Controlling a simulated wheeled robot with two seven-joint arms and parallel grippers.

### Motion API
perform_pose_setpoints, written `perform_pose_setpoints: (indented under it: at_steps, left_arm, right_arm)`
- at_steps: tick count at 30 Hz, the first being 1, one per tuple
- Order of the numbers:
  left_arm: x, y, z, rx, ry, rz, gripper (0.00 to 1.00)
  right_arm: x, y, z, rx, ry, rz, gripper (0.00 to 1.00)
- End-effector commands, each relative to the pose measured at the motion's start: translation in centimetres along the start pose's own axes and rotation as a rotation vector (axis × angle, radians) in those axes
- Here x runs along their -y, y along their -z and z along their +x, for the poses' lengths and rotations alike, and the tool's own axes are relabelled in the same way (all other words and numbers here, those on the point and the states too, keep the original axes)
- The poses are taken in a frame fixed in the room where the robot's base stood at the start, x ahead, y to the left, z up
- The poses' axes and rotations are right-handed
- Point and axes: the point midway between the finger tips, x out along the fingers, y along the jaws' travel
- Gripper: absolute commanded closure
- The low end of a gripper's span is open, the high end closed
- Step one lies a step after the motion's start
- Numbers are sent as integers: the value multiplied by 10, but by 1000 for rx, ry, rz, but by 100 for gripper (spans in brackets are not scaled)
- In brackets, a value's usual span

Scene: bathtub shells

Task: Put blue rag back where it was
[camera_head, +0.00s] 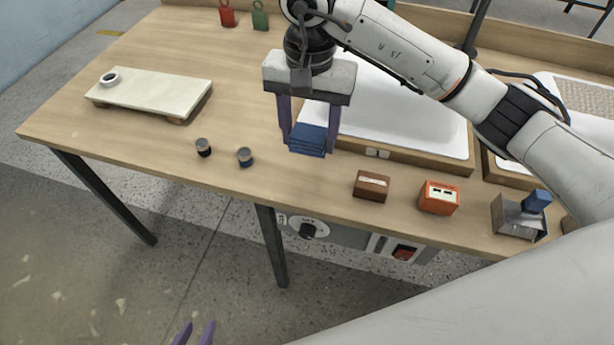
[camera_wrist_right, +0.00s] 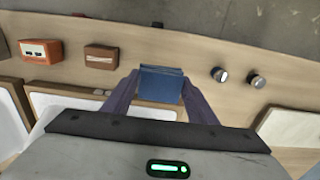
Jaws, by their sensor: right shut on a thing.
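The blue rag (camera_head: 307,139) is a folded, layered block between the fingers of my right gripper (camera_head: 310,140). The right gripper is shut on it, pointing down over the middle of the wooden table in front of the white-lined tray. In the right wrist view the rag (camera_wrist_right: 161,84) shows between the two purple fingertips (camera_wrist_right: 158,88). I cannot tell whether the rag touches the table. My left gripper (camera_head: 195,334) shows only its purple fingertips at the bottom edge, apart and empty, away from the table.
Two small dark jars (camera_head: 245,157) stand left of the rag. A brown box (camera_head: 371,186), an orange box (camera_head: 439,198) and a metal holder with a blue piece (camera_head: 519,218) stand along the right front edge. A pale board (camera_head: 150,93) lies at the left.

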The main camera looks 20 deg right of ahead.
Motion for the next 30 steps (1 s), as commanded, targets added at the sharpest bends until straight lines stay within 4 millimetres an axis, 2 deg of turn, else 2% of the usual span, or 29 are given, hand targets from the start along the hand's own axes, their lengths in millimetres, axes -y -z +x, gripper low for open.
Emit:
perform_pose_setpoints:
  at_steps: [6,14,19,21,30]
  left_arm:
    - [-1,6,-5,-4,-1,0,69]
    - [-1,11,-7,-12,-1,0,69]
    - [-2,14,-9,-13,-1,0,69]
    - [-1,15,-9,-14,-1,1,69]
    - [0,15,-5,-18,0,2,69]
  right_arm:
    - [1,-1,41,6,-4,9,68]
    - [1,-1,64,3,-3,6,68]
    - [0,-2,88,5,-4,6,68]
    - [0,-1,94,3,-2,5,68]
    - [1,0,97,0,-2,4,68]
